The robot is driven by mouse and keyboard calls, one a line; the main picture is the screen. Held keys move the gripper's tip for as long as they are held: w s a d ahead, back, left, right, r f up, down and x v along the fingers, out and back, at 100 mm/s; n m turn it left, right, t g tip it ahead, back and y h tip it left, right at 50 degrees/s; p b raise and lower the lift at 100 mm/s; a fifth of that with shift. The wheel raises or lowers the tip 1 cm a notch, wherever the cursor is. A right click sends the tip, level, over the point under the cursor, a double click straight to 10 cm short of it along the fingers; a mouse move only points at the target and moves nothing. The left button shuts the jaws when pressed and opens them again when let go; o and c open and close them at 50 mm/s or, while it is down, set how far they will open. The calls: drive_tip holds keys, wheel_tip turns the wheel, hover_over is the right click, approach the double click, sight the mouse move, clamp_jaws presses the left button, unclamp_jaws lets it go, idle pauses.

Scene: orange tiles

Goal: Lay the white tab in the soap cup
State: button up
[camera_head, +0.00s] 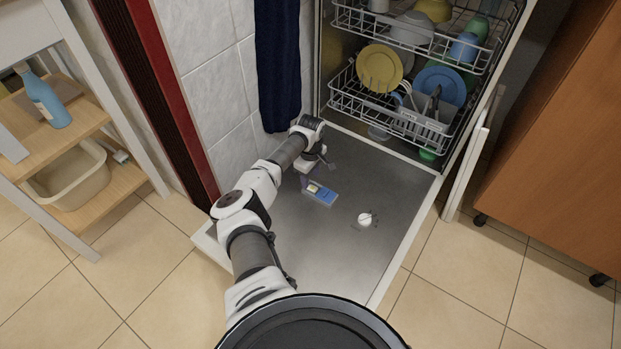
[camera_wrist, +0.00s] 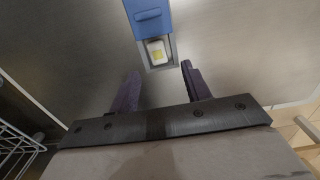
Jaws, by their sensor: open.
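The soap cup (camera_wrist: 173,64) is a small grey recess in the inner face of the open dishwasher door. Its blue lid (camera_wrist: 148,18) is slid aside and leaves the cup open; it also shows in the head view (camera_head: 326,196). The white tab (camera_wrist: 157,51), with a yellow patch, lies inside the cup and shows small in the head view (camera_head: 313,187). My gripper (camera_wrist: 160,86) is open and empty. Its two dark fingers are apart, just short of the cup in the wrist view, and do not touch the tab. Their height above the door is hard to tell.
The lowered door (camera_head: 300,245) is mostly clear, with a round white cap (camera_head: 364,219) right of the cup. The lower rack (camera_head: 400,120) holds plates and cutlery behind the door. A dark blue towel (camera_head: 277,65) hangs at the left; a shelf cart (camera_head: 75,130) stands further left.

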wheel_tip(320, 180, up, 11)
drive_tip(key=p, duration=0.2)
drive_tip(key=shift+p, duration=0.3)
